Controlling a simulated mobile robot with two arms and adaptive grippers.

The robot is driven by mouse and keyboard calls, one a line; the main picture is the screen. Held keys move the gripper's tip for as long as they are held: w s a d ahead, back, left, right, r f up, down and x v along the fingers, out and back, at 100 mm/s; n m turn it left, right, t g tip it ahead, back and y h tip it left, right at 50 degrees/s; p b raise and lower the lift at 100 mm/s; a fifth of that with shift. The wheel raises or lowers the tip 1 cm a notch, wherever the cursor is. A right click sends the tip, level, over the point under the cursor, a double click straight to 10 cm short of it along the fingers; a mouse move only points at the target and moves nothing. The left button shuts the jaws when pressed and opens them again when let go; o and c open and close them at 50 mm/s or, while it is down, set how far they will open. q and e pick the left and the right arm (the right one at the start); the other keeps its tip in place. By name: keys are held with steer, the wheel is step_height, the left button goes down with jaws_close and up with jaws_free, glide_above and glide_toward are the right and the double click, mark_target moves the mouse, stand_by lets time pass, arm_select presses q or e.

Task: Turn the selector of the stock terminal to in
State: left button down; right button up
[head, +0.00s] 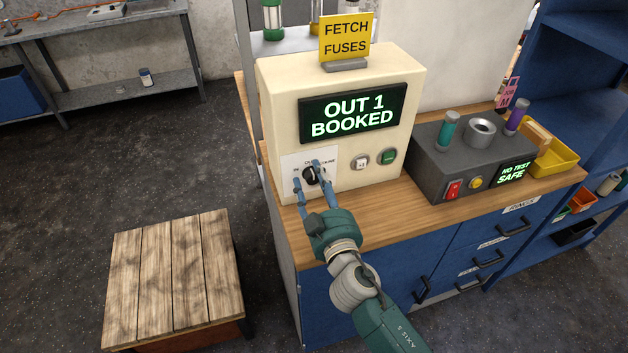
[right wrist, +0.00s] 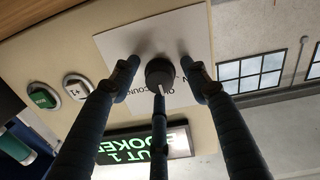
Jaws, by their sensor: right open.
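The cream stock terminal (head: 275,112) stands on the wooden bench top, its display (head: 352,112) reading "OUT 1 BOOKED". Its black selector knob (head: 311,175) sits on a white plate at the lower left of the front, with IN at left, OUT at top and COUNT at right. In the right wrist view, the knob (right wrist: 159,72) has a white mark toward the OUT side. My right gripper (head: 312,181) is open, its fingers spread around the knob; gaps show beside it, though any contact by the middle finger is unclear. My left gripper is out of view.
Two buttons, white (head: 360,160) and green (head: 388,157), sit right of the selector. A grey tester box (head: 437,178) stands to the right on the bench top (head: 405,205). A wooden-topped stand (head: 172,275) is at the lower left, with open floor around it.

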steer(key=c, duration=1)
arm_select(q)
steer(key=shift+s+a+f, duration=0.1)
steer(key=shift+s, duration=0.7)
arm_select(e)
steer(key=shift+c, duration=0.8)
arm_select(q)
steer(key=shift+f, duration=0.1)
arm_select(e)
steer(key=shift+n, duration=0.3)
steer(key=n+b, duration=0.1)
steer(key=n, duration=0.1)
steer(key=shift+n, duration=0.3)
steer(key=n, duration=0.2)
steer(key=shift+n, duration=0.4)
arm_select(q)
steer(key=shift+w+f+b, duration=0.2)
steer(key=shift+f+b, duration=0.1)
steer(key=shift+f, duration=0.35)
arm_select(e)
steer(key=n, duration=0.6)
steer(key=shift+f, duration=0.1)
